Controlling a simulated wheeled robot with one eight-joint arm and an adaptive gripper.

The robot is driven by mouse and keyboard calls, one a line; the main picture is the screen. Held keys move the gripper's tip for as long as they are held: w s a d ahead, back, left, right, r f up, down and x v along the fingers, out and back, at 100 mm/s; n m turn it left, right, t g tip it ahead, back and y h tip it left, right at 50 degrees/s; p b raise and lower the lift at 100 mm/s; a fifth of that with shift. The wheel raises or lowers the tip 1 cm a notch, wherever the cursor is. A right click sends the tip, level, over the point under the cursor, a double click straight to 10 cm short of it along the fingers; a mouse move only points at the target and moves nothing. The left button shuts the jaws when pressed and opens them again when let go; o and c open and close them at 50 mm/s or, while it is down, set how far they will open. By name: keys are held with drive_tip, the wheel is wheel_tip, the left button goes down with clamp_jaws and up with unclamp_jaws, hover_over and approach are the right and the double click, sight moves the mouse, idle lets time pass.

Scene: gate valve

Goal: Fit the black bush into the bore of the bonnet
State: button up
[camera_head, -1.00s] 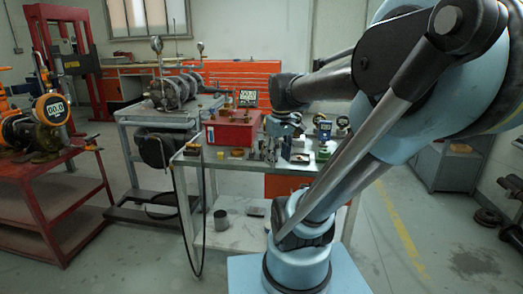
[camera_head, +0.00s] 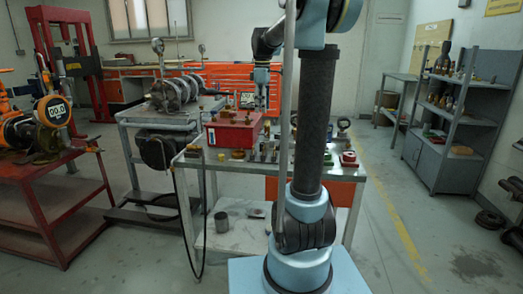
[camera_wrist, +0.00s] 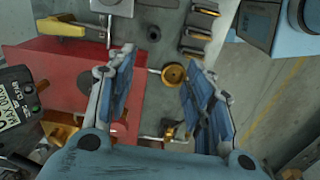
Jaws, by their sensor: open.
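My gripper (camera_wrist: 158,60) is open and empty in the wrist view, its two blue-padded fingers spread over the workbench top. A round brass-coloured part with a dark centre hole (camera_wrist: 173,74) lies between and beyond the fingers. It may be the bonnet, but I cannot be sure. A small dark round piece (camera_wrist: 153,33) lies further up and could be the black bush; it is too small to tell. In the head view my gripper (camera_head: 262,103) hangs above the back of the bench, and the small parts there are hard to tell apart.
A red box (camera_head: 232,131) stands on the left of the bench (camera_head: 345,172) and fills the wrist view's left side (camera_wrist: 50,70). A meter (camera_wrist: 18,105) is at left. A shelf unit (camera_head: 455,110) stands at right.

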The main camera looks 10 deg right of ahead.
drive_tip(key=w, duration=0.1)
hover_over(262, 143)
wheel_tip(262, 143, down, 12)
drive_tip(key=shift+a, duration=0.15)
drive_tip(key=shift+w+d+f, duration=0.1)
drive_tip(key=shift+d+f, duration=0.05)
drive_tip(key=shift+f, duration=1.15)
drive_tip(key=shift+d+f, duration=0.1)
drive_tip(key=shift+f, duration=1.2)
clamp_jaws()
